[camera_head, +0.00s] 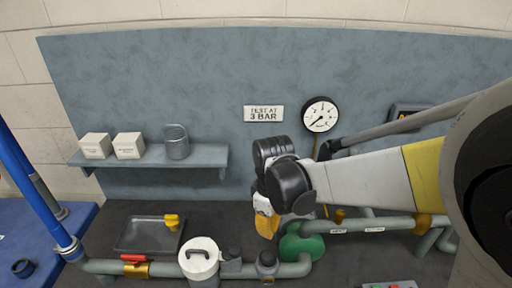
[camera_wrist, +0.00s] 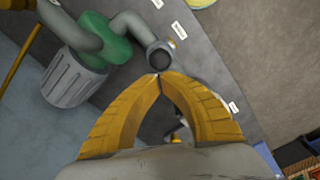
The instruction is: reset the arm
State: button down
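My gripper (camera_wrist: 158,77) shows in the wrist view with its two yellow fingers meeting at the tips, shut with nothing seen between them. In the head view, my gripper (camera_head: 267,226) points down above the bench, and my arm reaches in from the right. A green pump body (camera_head: 302,247) with grey pipes lies just right of and below the fingers. It also shows in the wrist view (camera_wrist: 104,38), beside a ribbed grey motor (camera_wrist: 72,80). In the wrist view, a round pipe end (camera_wrist: 160,56) appears just beyond the fingertips.
A dark tray (camera_head: 140,235), a red valve handle (camera_head: 134,257) and a white-lidded canister (camera_head: 199,255) stand left of my gripper. A gauge (camera_head: 320,114) hangs on the back panel.

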jog(key=s+d+m+t+b, duration=0.7)
jog(key=s+d+m+b, duration=0.3)
jog(key=d, duration=0.3)
jog(key=shift+s+d+m, duration=0.25)
jog(key=shift+s+m, duration=0.15)
jog(key=shift+m, duration=0.4)
dwell(1.6)
